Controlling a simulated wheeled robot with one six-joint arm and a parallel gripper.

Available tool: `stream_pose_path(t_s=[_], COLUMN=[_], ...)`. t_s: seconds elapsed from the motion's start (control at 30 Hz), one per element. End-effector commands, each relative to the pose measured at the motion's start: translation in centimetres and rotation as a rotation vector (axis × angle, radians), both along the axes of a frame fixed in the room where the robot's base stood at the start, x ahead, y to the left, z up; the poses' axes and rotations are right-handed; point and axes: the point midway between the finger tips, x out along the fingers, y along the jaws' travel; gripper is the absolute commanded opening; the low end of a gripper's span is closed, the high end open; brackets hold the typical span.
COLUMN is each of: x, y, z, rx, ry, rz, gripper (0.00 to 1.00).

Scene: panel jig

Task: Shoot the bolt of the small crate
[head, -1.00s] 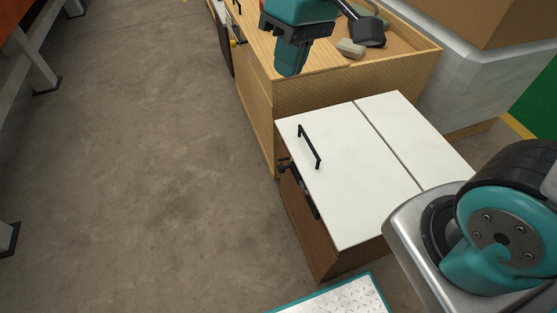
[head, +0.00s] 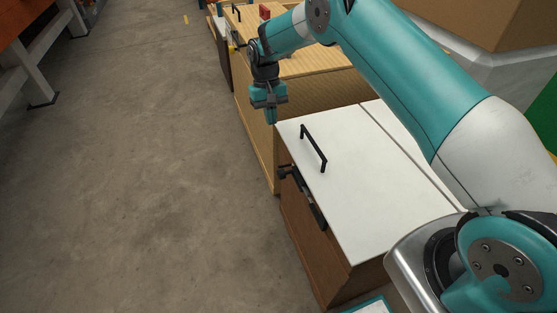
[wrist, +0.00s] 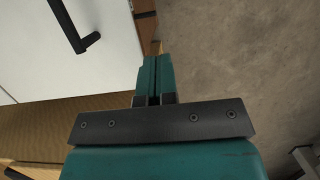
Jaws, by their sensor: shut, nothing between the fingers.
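The small crate (head: 322,262) is a brown box with a white lid (head: 375,190) and a black bar handle (head: 313,148) on top. Its black bolt (head: 308,200) is on the left side face, below the lid edge, with a dark knob (head: 286,172) towards the far end. My gripper (head: 271,117) points down just beyond the crate's far left corner, apart from the bolt. Its fingers are shut and empty. In the wrist view, the closed teal fingers (wrist: 154,78) show beside the white lid (wrist: 90,60), and a small dark part of the bolt shows past the lid's edge.
A larger wooden crate (head: 315,105) stands right behind the small one. My arm passes over the lid's right part. The concrete floor (head: 150,180) to the left is free. A silver plate with a teal edge (head: 372,306) lies at the bottom.

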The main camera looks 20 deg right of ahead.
Motion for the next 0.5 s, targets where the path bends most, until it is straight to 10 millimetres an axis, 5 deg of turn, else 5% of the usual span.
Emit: stream_pose_path(t_s=[0.27, 0.5], x=[-0.4, -1.6], y=[0.0, 0.0], z=[-1.1, -5.5], rx=[0.0, -0.001], ry=[0.003, 0.005], rz=[0.001, 0.001], gripper=[0.0, 0.0])
